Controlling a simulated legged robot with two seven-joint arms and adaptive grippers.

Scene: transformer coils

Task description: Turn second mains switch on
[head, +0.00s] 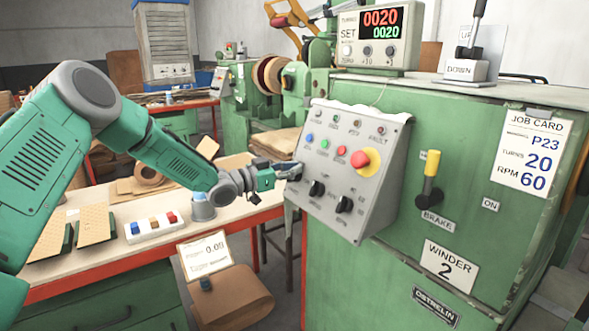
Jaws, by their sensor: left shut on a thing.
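A sloped grey control panel (345,165) is fixed to the green winder cabinet (440,130) labelled "WINDER 2". Its lower row shows two black rotary switches, a middle one (316,188) and a right one (344,204). The small lettering beside them is too small to read, so I cannot tell which is marked mains. My left gripper (290,172) is at the panel's left edge, level with this row. It is shut on a dark switch knob there, which its fingers largely hide. My right gripper is out of view.
A red emergency button (366,160) and small coloured buttons sit above the switches. A yellow brake lever (431,180) stands to the right. A counter (377,35) reading 0020 is on the cabinet top. A workbench (110,245) with trays lies below my left arm.

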